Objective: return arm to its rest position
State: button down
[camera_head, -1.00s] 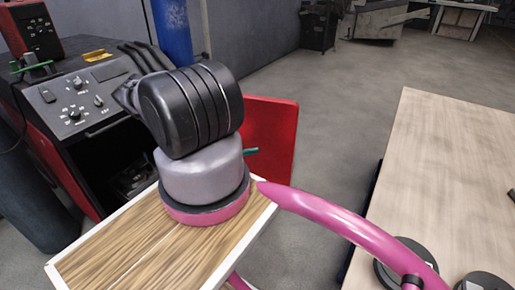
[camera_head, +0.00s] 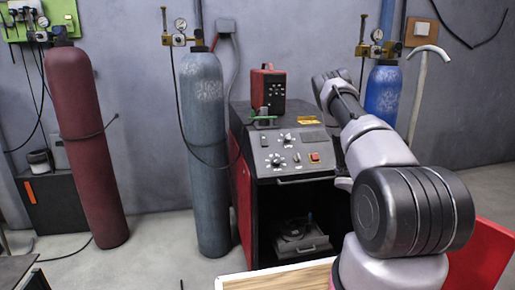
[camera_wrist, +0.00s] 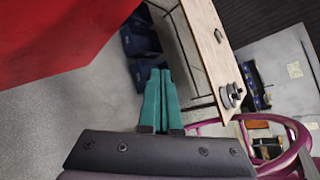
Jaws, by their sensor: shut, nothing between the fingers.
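My gripper (camera_wrist: 160,76) shows in the wrist view as two teal fingers side by side, shut and empty. The fingers point toward the top of the picture, with grey floor and a table's legs beyond. In the head view my grey and black arm stretches from the lower right up and away, across the front of the welding machine's right side. Its far end is there, but I cannot make out the gripper in that view.
The black and red welding machine (camera_head: 290,150) stands close by my arm. A maroon cylinder (camera_head: 85,150), a grey-blue cylinder (camera_head: 204,150) and a blue cylinder (camera_head: 382,92) stand along the wall. A red panel (camera_wrist: 60,35) is near the gripper; a wooden table (camera_wrist: 209,45) is beyond.

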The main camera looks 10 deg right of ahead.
jog(key=w+a+r+m+t+y, duration=0.35)
jog(key=a+r+m, duration=0.25)
jog(key=a+r, duration=0.65)
jog(key=w+a+r+m+t+y, duration=0.25)
jog(key=a+r+m+t, duration=0.4)
jog(key=r, duration=0.95)
jog(key=s+a+r+m+t+y, duration=0.2)
jog(key=s+a+r+m+t, duration=0.1)
jog(key=s+a+r, duration=0.4)
jog(key=s+a+r+m+t+y, duration=0.2)
jog(key=s+a+r+m+t, duration=0.2)
jog(key=a+r, duration=0.6)
jog(key=s+a+m, duration=0.2)
jog(key=s+a, duration=0.1)
jog(key=a, duration=0.1)
jog(key=shift+s+r+y, duration=0.25)
jog(key=shift+y, duration=0.15)
